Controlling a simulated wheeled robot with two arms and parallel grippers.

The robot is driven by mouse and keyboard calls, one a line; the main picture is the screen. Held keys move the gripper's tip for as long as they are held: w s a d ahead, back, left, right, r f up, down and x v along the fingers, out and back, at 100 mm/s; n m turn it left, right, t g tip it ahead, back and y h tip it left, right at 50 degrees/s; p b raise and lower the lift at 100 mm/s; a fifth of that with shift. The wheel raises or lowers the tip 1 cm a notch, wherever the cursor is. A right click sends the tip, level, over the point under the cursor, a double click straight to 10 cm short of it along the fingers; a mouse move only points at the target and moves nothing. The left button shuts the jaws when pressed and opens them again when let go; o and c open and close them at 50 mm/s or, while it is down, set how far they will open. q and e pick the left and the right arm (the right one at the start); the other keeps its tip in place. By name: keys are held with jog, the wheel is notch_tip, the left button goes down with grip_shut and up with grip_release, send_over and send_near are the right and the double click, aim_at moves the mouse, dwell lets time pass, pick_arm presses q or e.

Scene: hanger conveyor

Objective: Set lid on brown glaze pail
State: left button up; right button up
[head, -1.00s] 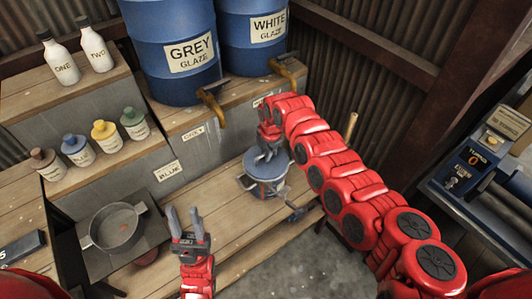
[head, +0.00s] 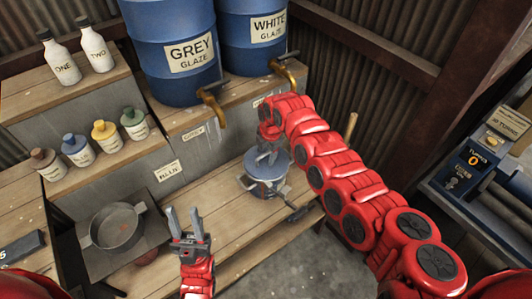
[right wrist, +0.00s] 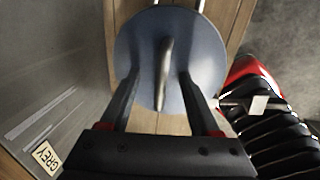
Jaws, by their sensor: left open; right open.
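A blue-grey round lid (head: 277,163) sits on a metal pail (head: 265,187) on the low wooden bench. The lid fills the top of the right wrist view (right wrist: 205,50), with its curved grey handle (right wrist: 165,60) upright in the middle. My right gripper (right wrist: 160,75) is open over the lid, one finger on each side of the handle. Gaps show between the fingers and the handle. In the head view the right gripper (head: 267,154) partly hides the lid. My left gripper (head: 182,209) is open and empty, right of an open grey pan (head: 116,230).
Blue drums labelled grey glaze (head: 168,55) and white glaze (head: 242,35) stand behind, with taps (head: 213,105) jutting forward. Several small jars (head: 103,138) and two white bottles (head: 95,50) are on the left steps. Free bench (head: 215,205) lies between the pan and pail.

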notch_tip(320, 180, up, 17)
jog(key=s+d+b, duration=0.1)
jog(key=s+b, duration=0.1)
jog(key=b, duration=0.2)
jog(key=shift+s+d, duration=0.25)
jog(key=shift+d, duration=0.15)
